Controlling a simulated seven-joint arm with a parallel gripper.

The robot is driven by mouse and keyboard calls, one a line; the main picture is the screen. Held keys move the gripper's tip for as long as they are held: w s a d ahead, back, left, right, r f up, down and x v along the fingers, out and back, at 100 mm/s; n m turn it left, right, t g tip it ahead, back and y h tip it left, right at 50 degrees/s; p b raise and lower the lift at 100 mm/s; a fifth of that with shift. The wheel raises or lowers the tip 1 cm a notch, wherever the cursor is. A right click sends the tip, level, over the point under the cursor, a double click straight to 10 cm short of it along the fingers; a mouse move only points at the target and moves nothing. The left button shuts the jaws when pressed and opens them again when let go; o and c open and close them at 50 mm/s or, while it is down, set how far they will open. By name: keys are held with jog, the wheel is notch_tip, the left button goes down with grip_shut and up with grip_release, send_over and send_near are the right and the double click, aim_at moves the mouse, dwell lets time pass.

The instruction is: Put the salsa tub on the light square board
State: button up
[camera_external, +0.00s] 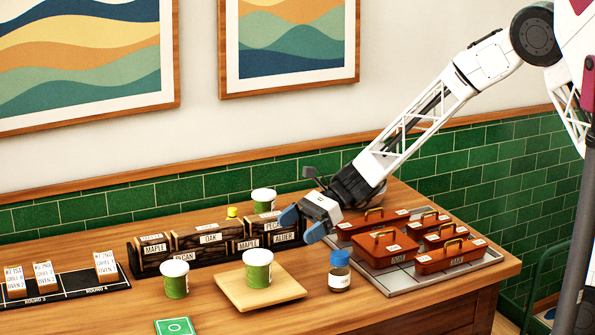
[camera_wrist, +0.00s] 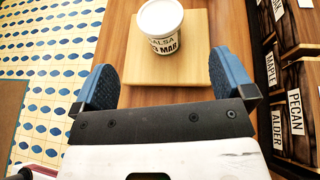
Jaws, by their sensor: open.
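The salsa tub (camera_wrist: 160,28), a tub with a white lid and a label reading SALSA, stands upright on the light square board (camera_wrist: 194,60) in the wrist view. In the external view the tub (camera_external: 258,268) is green with a white top, near the middle of the board (camera_external: 237,294). My gripper (camera_external: 302,224) is open and empty, above the table to the right of and behind the board. In the wrist view my gripper's (camera_wrist: 165,75) blue fingers are spread wide, with the tub beyond them, apart from it.
Other green tubs stand left of the board (camera_external: 175,281) and at the back (camera_external: 263,201). A blue-lidded jar (camera_external: 339,272) stands right of the board. Labelled dark wood boxes (camera_external: 210,246) lie behind it. Several handled brown boxes (camera_external: 388,248) fill a tray at right.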

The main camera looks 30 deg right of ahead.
jog(key=s+d+r+n+h, duration=0.2)
jog(key=d+r+n, duration=0.1)
jog(key=d, duration=0.6)
jog(key=s+d+r+n+t+h, duration=0.1)
jog(key=s+d+r+n+h, duration=0.15)
jog(key=d, duration=0.55)
jog(key=s+d+r+n+h, duration=0.1)
jog(key=s+d+r+n, duration=0.2)
jog(key=d, duration=0.6)
jog(key=s+d+r+n+t+h, duration=0.1)
jog(key=s+d+n+h, duration=0.1)
jog(key=s+d, duration=0.3)
jog(key=s+d+n+t+h, duration=0.1)
jog(key=s+d+n+h, duration=0.2)
jog(key=d, duration=0.9)
jog(key=s+d+r+n+t+h, duration=0.1)
jog(key=s+d+n+h, duration=0.1)
jog(key=s+d, duration=0.4)
jog(key=d+h, duration=0.1)
jog(key=d, duration=0.2)
jog(key=shift+s+r+t, duration=0.35)
jog(key=shift+s+t, duration=0.05)
